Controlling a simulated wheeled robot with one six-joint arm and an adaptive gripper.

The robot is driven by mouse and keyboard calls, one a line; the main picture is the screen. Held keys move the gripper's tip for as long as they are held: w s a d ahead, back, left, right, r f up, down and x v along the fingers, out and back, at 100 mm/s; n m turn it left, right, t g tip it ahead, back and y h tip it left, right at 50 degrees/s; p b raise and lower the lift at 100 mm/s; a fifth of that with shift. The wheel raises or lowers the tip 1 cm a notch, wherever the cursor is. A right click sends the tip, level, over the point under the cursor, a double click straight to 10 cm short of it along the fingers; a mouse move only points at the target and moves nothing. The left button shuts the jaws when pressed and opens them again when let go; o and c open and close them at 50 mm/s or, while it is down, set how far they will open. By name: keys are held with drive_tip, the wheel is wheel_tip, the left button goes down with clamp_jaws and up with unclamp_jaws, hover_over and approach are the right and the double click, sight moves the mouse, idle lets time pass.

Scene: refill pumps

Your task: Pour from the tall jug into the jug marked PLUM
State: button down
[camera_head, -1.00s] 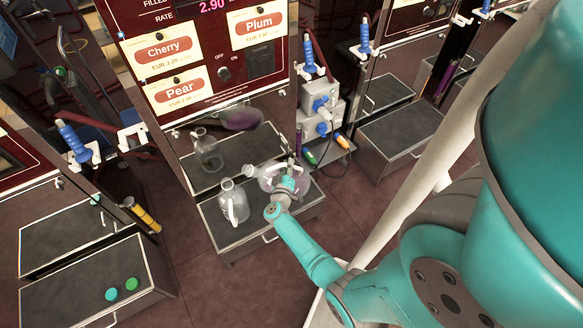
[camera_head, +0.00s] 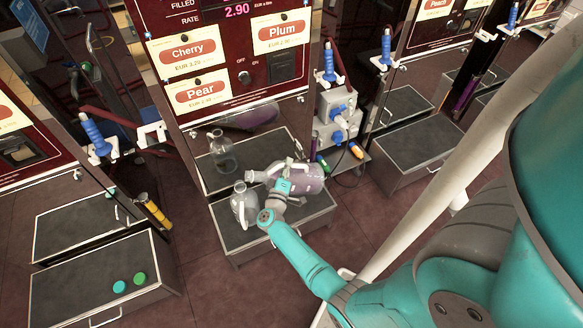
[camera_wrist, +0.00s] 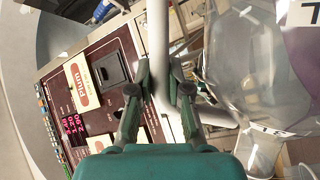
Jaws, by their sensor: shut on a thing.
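My gripper (camera_head: 283,187) is shut on the handle of a clear jug (camera_head: 312,178) with purple liquid in its base end. The held jug lies nearly on its side, its mouth toward the left. In the wrist view my fingers (camera_wrist: 160,100) close around a pale bar, the handle; the held jug (camera_wrist: 245,60) fills the upper right, with part of a white label showing. A second clear jug (camera_head: 243,208) stands upright on the tray, its top close below the held jug's mouth. I see no liquid in it and no readable PLUM mark. I cannot tell whether liquid is flowing.
The dark tray (camera_head: 230,236) is below both jugs, in front of a pump cabinet with Cherry, Plum (camera_head: 282,33) and Pear signs. A grey socket box (camera_head: 338,118) stands right of the cabinet.

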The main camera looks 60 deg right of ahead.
drive_tip(key=shift+w+a+r+n+h, duration=0.2)
drive_tip(key=shift+w+a+r+n, duration=0.3)
drive_tip(key=shift+r, duration=0.25)
drive_tip(key=shift+w+a+r+n+h, duration=0.2)
drive_tip(key=shift+w+a+r+n, duration=0.25)
drive_tip(key=shift+r, duration=0.25)
drive_tip(key=shift+d+f, duration=0.1)
drive_tip(key=shift+d, duration=0.15)
drive_tip(key=shift+w+d+f+t, duration=0.1)
drive_tip(key=shift+w+d+t, duration=0.05)
drive_tip(key=shift+d+t, duration=0.15)
drive_tip(key=shift+n, duration=0.25)
drive_tip(key=shift+w+a+r+n, duration=0.3)
drive_tip(key=shift+w+r+n, duration=0.1)
drive_tip(key=shift+r, duration=0.2)
drive_tip(key=shift+a+r+n+t, duration=0.3)
drive_tip(key=shift+a+r+n, duration=0.25)
drive_tip(key=shift+a, duration=0.1)
drive_tip(key=shift+w+a+r+n+t+h, duration=0.4)
drive_tip(key=shift+w+a+r+n, duration=0.1)
drive_tip(key=shift+w+r+n, duration=0.3)
drive_tip(key=shift+s+f, duration=0.1)
drive_tip(key=shift+s, duration=0.05)
idle(2.1)
